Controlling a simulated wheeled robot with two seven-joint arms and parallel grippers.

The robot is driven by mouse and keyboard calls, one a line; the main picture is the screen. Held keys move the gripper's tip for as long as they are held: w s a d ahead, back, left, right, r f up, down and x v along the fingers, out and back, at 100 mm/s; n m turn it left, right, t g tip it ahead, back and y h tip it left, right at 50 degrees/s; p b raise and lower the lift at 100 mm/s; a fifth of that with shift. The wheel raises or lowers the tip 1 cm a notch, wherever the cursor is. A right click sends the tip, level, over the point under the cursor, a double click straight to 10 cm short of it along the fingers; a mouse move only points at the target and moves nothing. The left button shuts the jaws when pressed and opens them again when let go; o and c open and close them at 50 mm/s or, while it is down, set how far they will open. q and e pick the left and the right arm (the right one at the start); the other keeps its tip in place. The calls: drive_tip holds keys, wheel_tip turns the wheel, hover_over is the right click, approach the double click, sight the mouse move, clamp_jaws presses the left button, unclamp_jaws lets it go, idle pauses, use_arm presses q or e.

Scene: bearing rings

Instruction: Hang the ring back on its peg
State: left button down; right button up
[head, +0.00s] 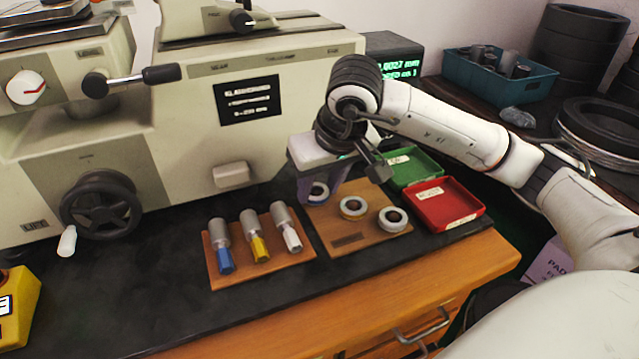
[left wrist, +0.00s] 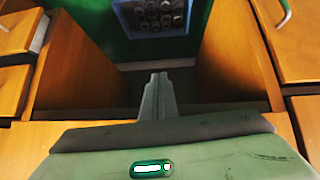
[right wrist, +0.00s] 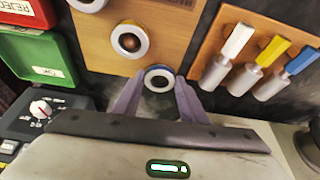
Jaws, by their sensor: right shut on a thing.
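My right gripper (head: 318,194) is shut on a pale metal ring (right wrist: 159,78) with a dark bore and a blue edge. In the right wrist view the ring sits between the purple fingertips (right wrist: 157,88), at the edge of the wooden ring board (head: 340,229). In the head view the held ring (head: 317,190) is partly covered by the gripper; whether it touches the board is unclear. Two other rings lie on the board: a yellow-edged ring (head: 354,207) and a pale ring (head: 393,219). No bare peg is clearly visible. My left gripper (left wrist: 157,85) is shut and empty, away from the bench.
A wooden board with blue, yellow and white-handled plugs (head: 257,249) lies left of the ring board. A green tray (head: 430,180) and a red tray (head: 470,210) stand right. The grey machine (head: 230,130) stands behind. The black bench front left (head: 130,300) is clear.

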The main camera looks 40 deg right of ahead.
idle(0.4)
idle(0.3)
drive_tip(key=shift+b, duration=0.35)
idle(0.5)
drive_tip(key=shift+f+b, duration=0.3)
drive_tip(key=shift+f, duration=0.1)
idle(0.4)
drive_tip(key=o, duration=1.2)
drive_tip(key=shift+o, duration=0.2)
wheel_tip(320, 180, up, 8)
drive_tip(key=p, duration=0.6)
drive_tip(key=shift+r, duration=0.25)
